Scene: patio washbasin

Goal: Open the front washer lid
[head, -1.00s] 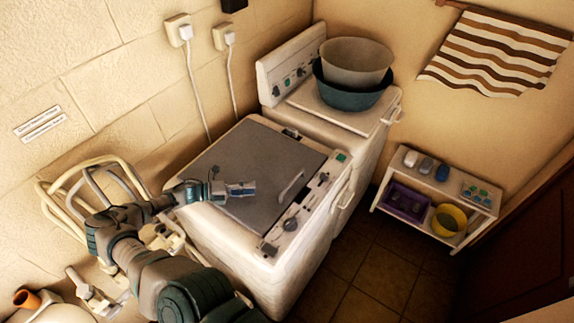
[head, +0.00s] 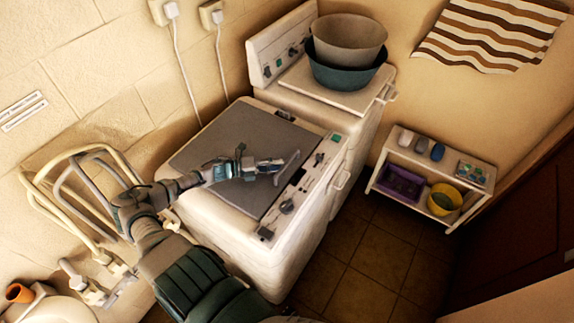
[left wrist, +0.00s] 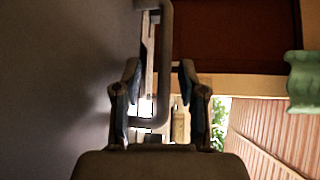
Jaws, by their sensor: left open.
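The front washer (head: 240,238) is the nearer white machine. Its grey lid (head: 236,126) lies flat and closed on top, and it also shows in the left wrist view (left wrist: 55,80). A bar handle (head: 289,166) stands up near the lid's control-panel edge. My left gripper (head: 278,164) is above the lid, open, with its fingertips at the handle. In the left wrist view the handle (left wrist: 166,60) shows between the fingertips of my left gripper (left wrist: 159,78); contact cannot be told. My right gripper is not in view.
The second washer (head: 340,92) stands behind, carrying stacked basins (head: 347,70). A white shelf (head: 420,168) with several items stands at the right. A pipe rack (head: 75,175) is left of the front washer. Tiled floor (head: 365,245) on the right is clear.

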